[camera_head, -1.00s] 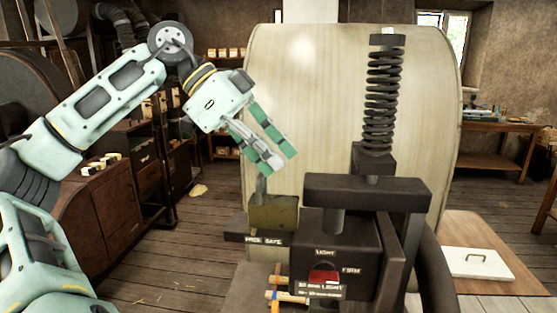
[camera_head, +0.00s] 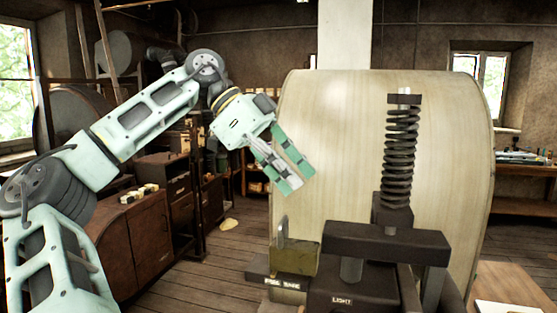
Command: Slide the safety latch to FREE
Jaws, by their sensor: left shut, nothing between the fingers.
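The safety latch shows as a thin upright grey tab (camera_head: 282,232) rising from an olive block (camera_head: 296,258) at the left of the press. A dark label plate (camera_head: 257,272) below it reads FREE on the left and SAFE on the right. I cannot tell from this angle which word the latch is set to. My left gripper (camera_head: 293,188), with green-and-grey fingers, is shut and empty. It points down and right, above the tab in the picture and apart from it. My right gripper is not in view.
The dark press frame (camera_head: 385,243) and its tall coil spring (camera_head: 400,145) stand right of the latch. A large pale drum-like panel (camera_head: 340,120) rises behind. A wooden cabinet (camera_head: 140,235) is at left. The floor (camera_head: 215,270) between cabinet and press looks mostly clear.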

